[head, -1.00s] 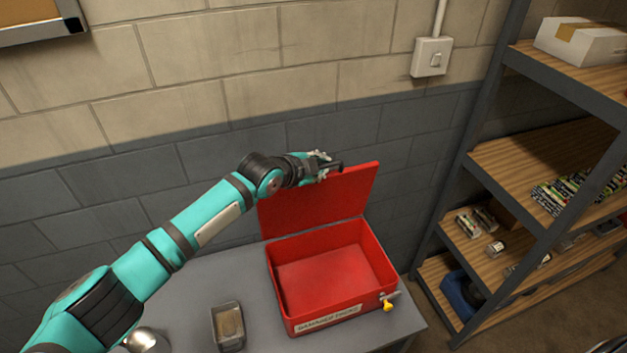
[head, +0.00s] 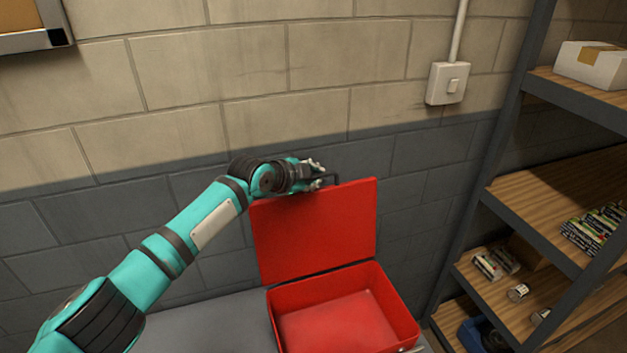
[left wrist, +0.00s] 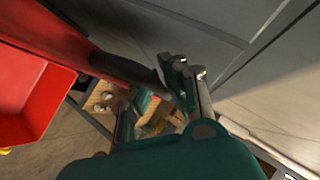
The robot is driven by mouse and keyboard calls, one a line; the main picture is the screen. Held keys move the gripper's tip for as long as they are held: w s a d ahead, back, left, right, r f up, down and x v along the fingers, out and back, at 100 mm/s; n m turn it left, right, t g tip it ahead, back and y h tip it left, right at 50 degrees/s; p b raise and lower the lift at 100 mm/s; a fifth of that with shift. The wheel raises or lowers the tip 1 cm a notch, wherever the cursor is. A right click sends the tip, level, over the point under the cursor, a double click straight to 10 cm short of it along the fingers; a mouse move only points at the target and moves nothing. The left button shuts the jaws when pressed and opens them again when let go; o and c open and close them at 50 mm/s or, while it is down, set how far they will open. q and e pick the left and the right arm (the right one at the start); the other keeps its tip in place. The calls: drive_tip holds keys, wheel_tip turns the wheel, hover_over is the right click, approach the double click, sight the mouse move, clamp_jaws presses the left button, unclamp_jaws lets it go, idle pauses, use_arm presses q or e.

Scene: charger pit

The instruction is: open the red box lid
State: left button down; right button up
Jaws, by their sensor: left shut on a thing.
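The red box (head: 398,312) stands on a grey table with its lid (head: 315,232) raised at the back, near the wall. The box looks empty; its front is cut off by the lower picture edge. My left gripper (head: 322,180) is at the lid's top edge, shut on the dark lid handle (head: 334,182). In the left wrist view, the gripper's fingers (left wrist: 160,92) are large in front, with the red lid (left wrist: 75,40) and box (left wrist: 30,95) at left. The exact grip on the handle is partly hidden. My right gripper is not seen.
A block wall with a light switch (head: 447,84) stands close behind the lid. A shelf rack (head: 505,175) with batteries (head: 597,228) and a cardboard box (head: 592,65) is on the right. The table (head: 215,322) is bare left of the box.

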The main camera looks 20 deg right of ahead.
use_arm(q)
drive_tip(key=c, duration=1.4)
unclamp_jaws()
drive_tip(key=shift+s+a, duration=0.1)
drive_tip(key=v, duration=1.2)
